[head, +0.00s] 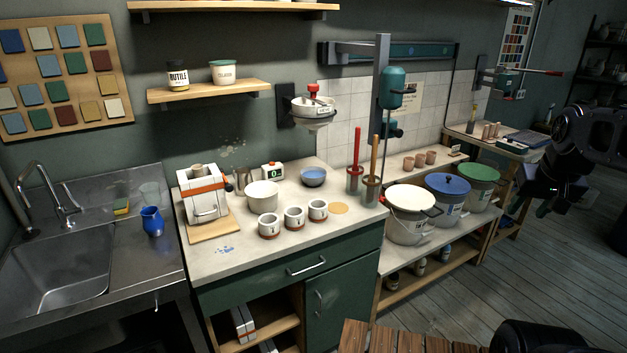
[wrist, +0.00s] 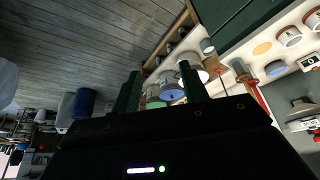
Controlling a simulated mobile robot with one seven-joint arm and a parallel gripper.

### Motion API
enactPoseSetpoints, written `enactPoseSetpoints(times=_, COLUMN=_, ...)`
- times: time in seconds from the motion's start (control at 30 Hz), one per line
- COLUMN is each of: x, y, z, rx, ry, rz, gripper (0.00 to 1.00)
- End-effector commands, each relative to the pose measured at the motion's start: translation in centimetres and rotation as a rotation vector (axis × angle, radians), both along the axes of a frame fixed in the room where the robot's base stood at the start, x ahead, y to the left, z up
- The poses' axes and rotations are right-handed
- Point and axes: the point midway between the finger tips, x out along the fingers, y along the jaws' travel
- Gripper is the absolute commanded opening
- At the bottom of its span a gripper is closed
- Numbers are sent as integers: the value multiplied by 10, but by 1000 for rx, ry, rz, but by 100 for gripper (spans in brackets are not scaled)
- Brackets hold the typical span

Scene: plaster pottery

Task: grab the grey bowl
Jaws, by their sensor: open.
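The grey bowl (head: 313,178), blue-grey with a bluish inside, stands upright on the counter, behind the cups and right of the white bowl (head: 262,195). It also shows in the wrist view (wrist: 277,69), at the right, beyond the red-handled tool. My gripper (head: 543,208) is at the right of the head view, above the floor and far from the bowl. In the wrist view, its two dark green fingers (wrist: 158,72) stand apart with nothing held between them.
Several cups (head: 294,217) stand in front of the bowl. Two stirring tools (head: 372,185) stand at the counter's right end. Lidded buckets (head: 447,195) fill the low bench between my gripper and the counter. A funnel-like vessel (head: 313,108) hangs above the bowl.

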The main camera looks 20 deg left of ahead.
Motion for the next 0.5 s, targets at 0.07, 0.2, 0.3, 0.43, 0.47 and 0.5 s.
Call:
enactPoseSetpoints(times=0.07, x=0, y=0, z=0, rx=0, ry=0, rz=0, gripper=31)
enactPoseSetpoints(times=0.2, x=0, y=0, z=0, rx=0, ry=0, rz=0, gripper=31)
enactPoseSetpoints(times=0.3, x=0, y=0, z=0, rx=0, ry=0, rz=0, gripper=31)
enactPoseSetpoints(times=0.43, x=9, y=3, z=6, rx=8, ry=0, rz=-2, gripper=31)
enactPoseSetpoints(times=0.47, x=13, y=4, z=9, rx=12, ry=0, rz=-3, gripper=31)
enactPoseSetpoints(times=0.5, x=20, y=6, z=13, rx=18, ry=2, rz=-4, gripper=31)
